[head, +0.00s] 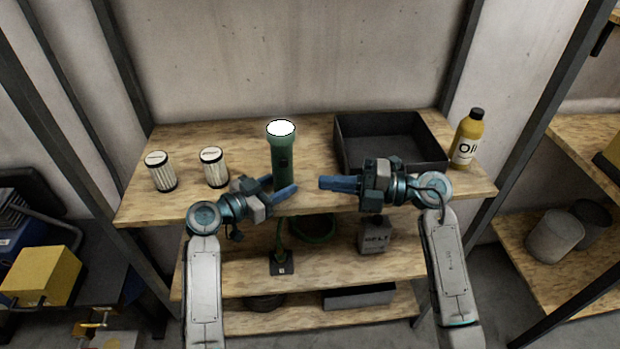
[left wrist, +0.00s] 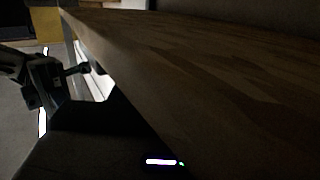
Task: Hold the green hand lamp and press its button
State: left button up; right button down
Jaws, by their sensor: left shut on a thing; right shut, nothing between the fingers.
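The green hand lamp (head: 281,158) stands upright at the front of the top wooden shelf, its round white lens facing up. The lens looks bright white. My left gripper (head: 278,187) is shut on the lower part of the lamp, with blue fingers on either side of it. My right gripper (head: 323,183) is shut and empty, to the right of the lamp and apart from it, fingers pointing left at it. A dark patch is visible on the lamp's body, but I cannot make out the button. The left wrist view is dark and does not show the lamp clearly.
Two white pleated filters (head: 213,167) stand left of the lamp. A black open tray (head: 437,150) is behind my right gripper, and a yellow oil bottle (head: 467,140) stands at the shelf's right end. Lower shelves (head: 330,270) hold several items.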

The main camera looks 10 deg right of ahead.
pick_arm(q)
jog(key=shift+a, duration=0.1)
pick_arm(e)
jog(key=shift+v, duration=1.15)
pick_arm(q)
jog(key=o, duration=1.1)
pick_arm(e)
jog(key=shift+r, duration=0.1)
pick_arm(q)
jog(key=v, duration=1.2)
